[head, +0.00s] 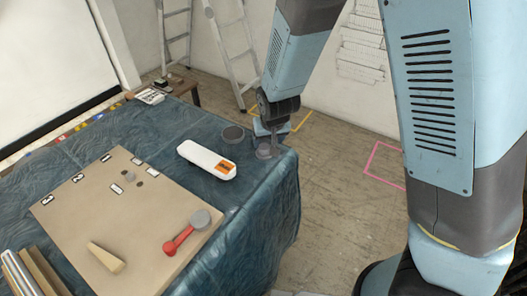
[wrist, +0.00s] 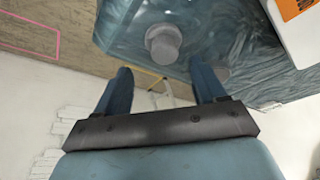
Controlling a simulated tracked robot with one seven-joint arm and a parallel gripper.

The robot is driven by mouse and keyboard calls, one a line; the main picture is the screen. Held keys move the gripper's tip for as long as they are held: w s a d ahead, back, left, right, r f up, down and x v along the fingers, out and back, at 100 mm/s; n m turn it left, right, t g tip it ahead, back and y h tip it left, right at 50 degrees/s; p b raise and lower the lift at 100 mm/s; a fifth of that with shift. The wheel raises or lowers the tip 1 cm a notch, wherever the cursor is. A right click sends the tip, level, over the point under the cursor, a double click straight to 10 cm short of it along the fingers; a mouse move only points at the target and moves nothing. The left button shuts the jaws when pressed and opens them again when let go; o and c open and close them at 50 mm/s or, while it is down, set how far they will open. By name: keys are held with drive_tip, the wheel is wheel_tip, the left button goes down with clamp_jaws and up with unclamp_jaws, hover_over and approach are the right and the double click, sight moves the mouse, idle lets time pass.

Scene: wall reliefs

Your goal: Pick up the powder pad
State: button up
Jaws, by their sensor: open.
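The powder pad appears to be the grey round piece with a raised knob (head: 264,153), on the blue-covered table near its right corner. It also shows in the wrist view (wrist: 163,44), in the upper middle, lined up with the gap between my fingers. My gripper (head: 266,131) hangs just above and behind it, pointing down. In the wrist view my gripper (wrist: 163,78) is open, with both blue fingers apart and nothing held between them. The pad seems to lie beyond the fingertips; the exact gap is hard to tell.
A dark round disc (head: 233,134) and a white case with an orange label (head: 207,160) lie close to the left. A tan board (head: 128,215) holds a red-handled tool (head: 178,243) and a wooden wedge (head: 106,257). The table edge drops off just right of the pad.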

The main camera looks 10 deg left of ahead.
sight(265, 147)
drive_tip(key=shift+a+x, duration=0.15)
drive_tip(key=shift+x, duration=1.3)
drive_tip(key=shift+a+x, duration=0.15)
drive_tip(key=shift+x, duration=1.35)
drive_tip(key=shift+s, duration=0.1)
drive_tip(key=c, duration=0.9)
